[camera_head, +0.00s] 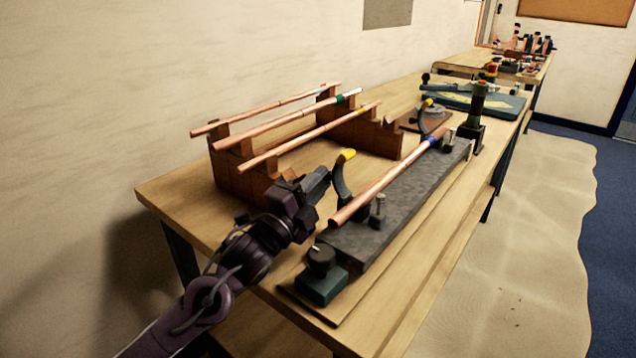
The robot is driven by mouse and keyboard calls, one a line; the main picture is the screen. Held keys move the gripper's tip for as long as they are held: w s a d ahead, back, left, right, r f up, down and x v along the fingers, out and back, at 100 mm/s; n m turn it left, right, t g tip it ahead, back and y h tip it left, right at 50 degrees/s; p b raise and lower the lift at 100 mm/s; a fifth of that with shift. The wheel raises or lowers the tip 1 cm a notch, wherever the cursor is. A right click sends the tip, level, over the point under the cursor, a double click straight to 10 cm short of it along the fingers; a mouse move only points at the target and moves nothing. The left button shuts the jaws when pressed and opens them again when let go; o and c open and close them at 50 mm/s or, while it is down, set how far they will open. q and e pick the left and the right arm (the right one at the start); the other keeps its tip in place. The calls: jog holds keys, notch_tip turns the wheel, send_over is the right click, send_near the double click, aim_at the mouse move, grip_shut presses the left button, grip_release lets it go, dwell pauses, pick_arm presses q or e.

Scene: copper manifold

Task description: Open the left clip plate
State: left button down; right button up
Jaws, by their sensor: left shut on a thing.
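The left clip plate (341,183) is a dark curved piece with a yellow tip, standing up at the near left side of the grey stone block (405,203). My left gripper (326,180) comes in from the lower left and is shut on it; the exact contact is hard to see. A copper pipe (385,180) with a blue band lies along the block, right of the clip plate. A second yellow-tipped clip plate (424,118) stands farther back. My right gripper is not in view.
A stepped wooden rack (232,180) with several copper pipes stands behind and left of my left gripper. A black knob on a dark green base (321,287) sits at the block's near end. A dark green post (474,110) stands at the far end.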

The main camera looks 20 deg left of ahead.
pick_arm(q)
jog(key=c, duration=1.3)
grip_release()
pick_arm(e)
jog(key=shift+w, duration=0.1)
pick_arm(q)
jog(key=b+v, duration=0.1)
jog(key=v, duration=0.5)
jog(key=shift+s+a+f, duration=0.1)
jog(key=shift+s+f, duration=0.05)
jog(key=shift+f, duration=0.05)
jog(key=shift+s+a+f, duration=0.1)
jog(key=shift+s+a, duration=0.05)
jog(key=shift+s, duration=0.5)
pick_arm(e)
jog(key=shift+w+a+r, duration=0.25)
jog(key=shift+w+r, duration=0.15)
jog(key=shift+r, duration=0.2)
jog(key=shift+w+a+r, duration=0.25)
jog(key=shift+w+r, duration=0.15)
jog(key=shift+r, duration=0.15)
pick_arm(q)
jog(key=shift+a, duration=0.1)
